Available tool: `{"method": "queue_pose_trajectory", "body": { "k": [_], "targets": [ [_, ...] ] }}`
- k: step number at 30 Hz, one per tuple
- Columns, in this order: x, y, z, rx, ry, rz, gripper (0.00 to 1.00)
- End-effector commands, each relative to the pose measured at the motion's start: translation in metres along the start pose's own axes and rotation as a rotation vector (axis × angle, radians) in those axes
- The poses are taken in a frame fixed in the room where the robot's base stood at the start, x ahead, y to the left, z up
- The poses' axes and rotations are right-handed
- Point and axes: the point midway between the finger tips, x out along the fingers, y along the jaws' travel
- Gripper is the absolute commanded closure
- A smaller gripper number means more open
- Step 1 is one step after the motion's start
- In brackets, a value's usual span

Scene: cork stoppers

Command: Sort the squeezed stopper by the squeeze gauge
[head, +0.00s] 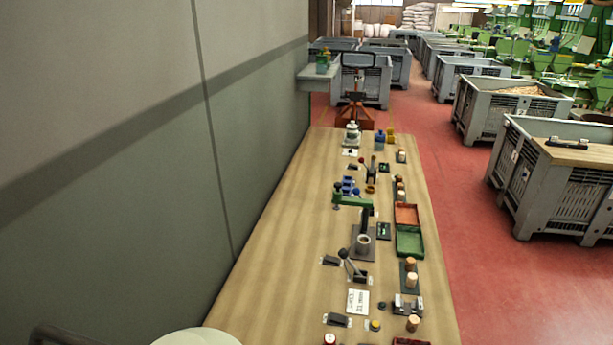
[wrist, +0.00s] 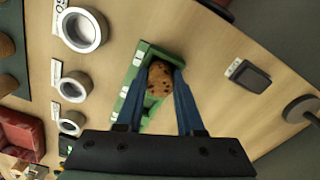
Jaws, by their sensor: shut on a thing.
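In the wrist view my gripper (wrist: 161,70) has its two blue fingers shut on a brown, dark-speckled cork stopper (wrist: 160,79). The stopper is held above or in front of a long green fixture (wrist: 146,50) with pale labels. The fingers and stopper hide part of that fixture, and I cannot tell whether the stopper touches it or whether it is the squeeze gauge. Three round metal cups, an upper one (wrist: 82,30), a middle one (wrist: 75,87) and a lower one (wrist: 70,123), stand to the left with white labels beside them. My gripper does not show in the head view.
A dark labelled block (wrist: 249,75) and a grey disc (wrist: 301,108) lie right of the fixture. A dark tray (wrist: 14,68) with stoppers is at far left. In the head view, the bench's (head: 290,240) left side is mostly clear; a green tray (head: 409,241) sits right.

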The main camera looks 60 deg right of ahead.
Motion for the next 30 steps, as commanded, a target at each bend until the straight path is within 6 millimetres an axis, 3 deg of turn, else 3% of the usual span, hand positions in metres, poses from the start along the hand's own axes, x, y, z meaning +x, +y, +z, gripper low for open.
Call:
{"method": "queue_pose_trajectory", "body": {
  "k": [1, 30],
  "targets": [
    [0.0151, 0.0011, 0.0100, -0.001, -0.018, 0.000, 1.00],
    [0.0233, 0.0006, 0.0100, -0.001, -0.019, -0.002, 1.00]
  ]
}}
